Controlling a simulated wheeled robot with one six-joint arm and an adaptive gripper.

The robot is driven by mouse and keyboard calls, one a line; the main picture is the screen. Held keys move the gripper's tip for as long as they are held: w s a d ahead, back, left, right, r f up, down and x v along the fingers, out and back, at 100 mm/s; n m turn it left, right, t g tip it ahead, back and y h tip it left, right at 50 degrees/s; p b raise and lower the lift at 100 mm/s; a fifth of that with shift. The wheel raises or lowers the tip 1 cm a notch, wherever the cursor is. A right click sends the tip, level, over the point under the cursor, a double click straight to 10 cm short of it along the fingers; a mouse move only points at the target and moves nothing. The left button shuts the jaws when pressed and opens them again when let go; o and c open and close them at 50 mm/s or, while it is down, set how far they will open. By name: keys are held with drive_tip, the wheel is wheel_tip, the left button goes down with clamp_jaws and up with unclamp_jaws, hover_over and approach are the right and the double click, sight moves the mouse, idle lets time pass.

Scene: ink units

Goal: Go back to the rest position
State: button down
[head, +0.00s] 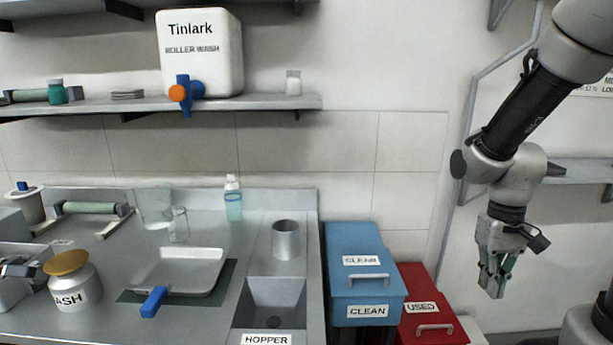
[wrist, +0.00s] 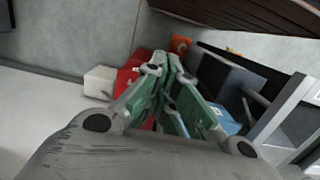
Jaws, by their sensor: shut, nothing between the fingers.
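My gripper (head: 492,290) hangs at the right of the head view, pointing down, clear of the counter and in front of the bare wall. Its fingers are shut with nothing between them. The closed green-padded fingers (wrist: 172,85) also show in the middle of the wrist view. My arm reaches down to it from the top right corner. The red USED bin (head: 430,305) and the blue CLEAN bin (head: 365,275) stand on the floor to the left of my gripper, apart from it.
The steel counter (head: 225,325) holds a white tray with a blue handle (head: 180,275), a WASH jar (head: 74,280), a metal cup (head: 286,240) and the hopper (head: 272,303). A Tinlark canister (head: 200,60) stands on the shelf above. A wall shelf (head: 585,170) is behind my arm.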

drive_tip(key=s+r+t, duration=0.2)
drive_tip(key=s+r, duration=0.1)
drive_tip(key=r, duration=0.4)
drive_tip(key=s+r+t, duration=0.3)
drive_tip(key=s+r, duration=0.1)
drive_tip(key=r, duration=0.4)
drive_tip(key=shift+s+a+t, duration=0.15)
drive_tip(key=shift+a+t, duration=0.15)
drive_tip(key=shift+a, duration=0.05)
